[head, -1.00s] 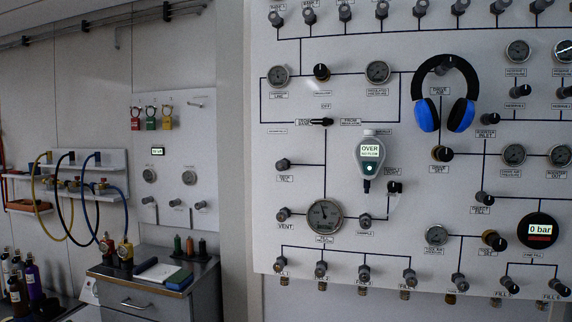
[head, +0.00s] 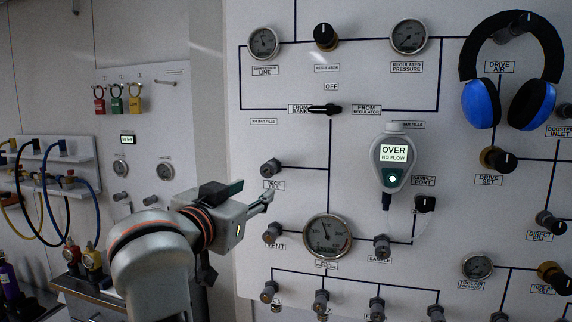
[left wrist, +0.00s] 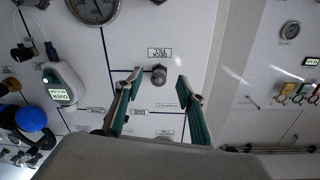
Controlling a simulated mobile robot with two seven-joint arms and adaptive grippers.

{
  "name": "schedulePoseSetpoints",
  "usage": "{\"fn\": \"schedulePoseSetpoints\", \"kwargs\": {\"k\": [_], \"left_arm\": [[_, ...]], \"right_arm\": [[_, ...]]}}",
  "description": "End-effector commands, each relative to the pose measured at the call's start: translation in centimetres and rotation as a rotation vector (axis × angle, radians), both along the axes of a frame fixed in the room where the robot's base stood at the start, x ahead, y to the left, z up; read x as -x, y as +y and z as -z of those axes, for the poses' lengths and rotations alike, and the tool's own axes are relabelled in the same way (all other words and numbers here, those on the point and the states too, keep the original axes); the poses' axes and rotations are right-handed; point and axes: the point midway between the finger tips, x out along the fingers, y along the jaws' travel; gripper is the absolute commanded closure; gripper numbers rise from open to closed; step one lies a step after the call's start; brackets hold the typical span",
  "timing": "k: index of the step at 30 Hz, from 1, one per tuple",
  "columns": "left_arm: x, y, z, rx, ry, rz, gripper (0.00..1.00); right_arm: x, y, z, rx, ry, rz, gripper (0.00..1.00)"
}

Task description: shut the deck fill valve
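The deck fill valve (head: 269,167) is a small grey knob on the white panel, left of the centre pipe line. Its label below it is partly covered by my left gripper (head: 266,197), which comes in from the lower left. In the left wrist view the panel appears upside down. There the deck fill valve (left wrist: 158,75) shows between the two teal fingers of my left gripper (left wrist: 158,79). The fingers are open, with a clear gap on each side of the knob; they hold nothing. My right gripper is not in view.
The vent knob (head: 272,233) and the fill pressure gauge (head: 327,238) are just below. A selector lever (head: 324,109) is above. A handheld meter reading OVER (head: 391,165) and blue headphones (head: 505,80) hang to the right. Hoses (head: 45,190) hang at far left.

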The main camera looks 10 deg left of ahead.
Motion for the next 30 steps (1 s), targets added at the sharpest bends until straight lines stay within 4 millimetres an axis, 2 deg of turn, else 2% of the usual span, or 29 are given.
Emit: {"fn": "schedulePoseSetpoints", "kwargs": {"k": [1,4,8,19,24,30], "left_arm": [[0.4,0.0,-1.3,-0.001,-0.014,-0.001,0.61],[0.6,0.1,-2.1,-0.004,-0.021,-0.003,0.61],[-0.4,0.1,-2.1,-0.007,-0.02,-0.004,0.61],[-5.7,-0.4,-2.1,-0.007,-0.02,-0.004,0.61],[-6.8,-0.5,-2.1,-0.006,-0.021,-0.004,0.61],[-7.0,-0.6,-2.1,-0.005,-0.022,-0.004,0.61]], "right_arm": [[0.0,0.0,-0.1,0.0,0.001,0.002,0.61],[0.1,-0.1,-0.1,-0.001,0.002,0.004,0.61],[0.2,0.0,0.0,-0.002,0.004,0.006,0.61],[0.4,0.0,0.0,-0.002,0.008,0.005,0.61],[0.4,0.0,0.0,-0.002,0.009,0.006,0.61],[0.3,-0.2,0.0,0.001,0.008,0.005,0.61]]}}
